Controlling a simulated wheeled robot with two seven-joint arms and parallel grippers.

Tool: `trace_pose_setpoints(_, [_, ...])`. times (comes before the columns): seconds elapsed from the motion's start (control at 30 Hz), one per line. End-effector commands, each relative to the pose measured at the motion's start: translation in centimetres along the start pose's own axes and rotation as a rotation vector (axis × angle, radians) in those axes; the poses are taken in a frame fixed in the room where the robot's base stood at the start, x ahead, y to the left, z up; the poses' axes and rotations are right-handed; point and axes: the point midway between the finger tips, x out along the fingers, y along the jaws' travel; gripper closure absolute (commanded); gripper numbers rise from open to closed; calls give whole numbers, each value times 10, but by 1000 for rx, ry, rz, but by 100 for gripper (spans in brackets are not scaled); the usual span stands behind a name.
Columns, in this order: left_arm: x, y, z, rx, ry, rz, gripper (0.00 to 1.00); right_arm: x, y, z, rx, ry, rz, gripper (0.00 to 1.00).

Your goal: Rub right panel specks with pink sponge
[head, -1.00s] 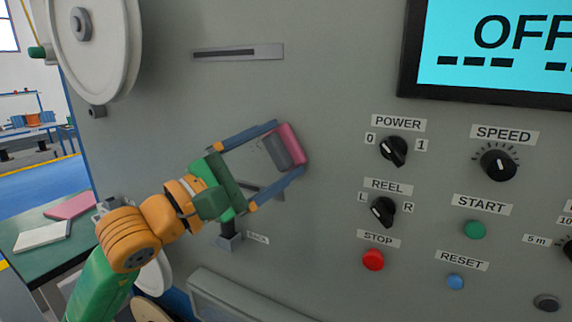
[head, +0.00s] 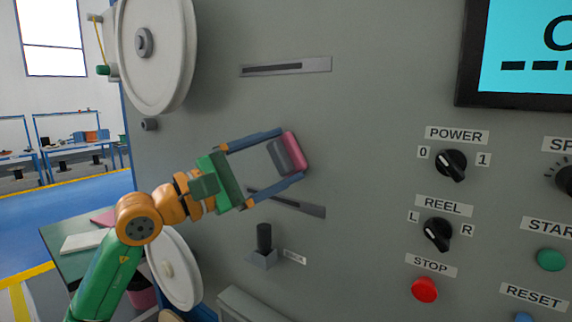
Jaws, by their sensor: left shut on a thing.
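My left gripper (head: 291,157) is shut on a sponge (head: 295,151) with a pink side and a dark grey side. The blue fingers hold it by its two ends. The sponge is at or very near the grey machine panel (head: 375,90), left of the POWER and REEL knobs; I cannot tell whether it touches. I make out no specks on the visible panel. My right gripper is not in view.
A slot (head: 285,67) lies above the sponge and another slot (head: 300,204) below it. A black lever (head: 264,238) sticks out below the gripper. The POWER knob (head: 451,164), REEL knob (head: 438,234) and red STOP button (head: 425,290) are to the right. A white reel (head: 160,50) is at upper left.

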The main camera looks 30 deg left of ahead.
Motion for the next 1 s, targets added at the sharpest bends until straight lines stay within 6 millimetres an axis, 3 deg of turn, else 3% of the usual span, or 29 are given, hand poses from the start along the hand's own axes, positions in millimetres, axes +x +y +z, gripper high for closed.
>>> trace_pose_setpoints(0.23, [-5,-2,0,1,1,2,58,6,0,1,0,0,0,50])
trace_pose_setpoints(0.6, [-50,-3,19,3,1,2,58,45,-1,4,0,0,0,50])
trace_pose_setpoints(1.0, [-57,0,24,1,1,0,58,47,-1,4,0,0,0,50])
